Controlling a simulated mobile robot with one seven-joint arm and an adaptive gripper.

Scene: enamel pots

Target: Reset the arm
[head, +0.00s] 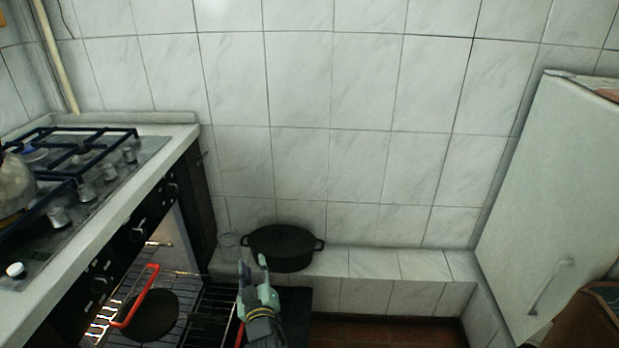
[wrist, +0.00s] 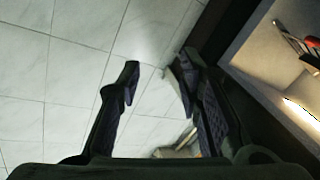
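My gripper (head: 252,270) shows at the bottom middle of the head view, pointing up and away from me, in front of the tiled ledge. Its two fingers stand apart with nothing between them. In the wrist view my gripper (wrist: 155,82) is also open and empty, with white wall tiles beyond the fingers. A black two-handled pot (head: 283,247) sits on the ledge just beyond the fingertips in the head view. I cannot tell whether the gripper touches it.
A stove (head: 85,190) with black grates stands at the left, a kettle (head: 14,185) at its edge. Below, the oven is open, with racks and a black pan (head: 149,316) with a red handle. A clear glass (head: 228,246) stands beside the pot. A white cabinet (head: 545,200) stands right.

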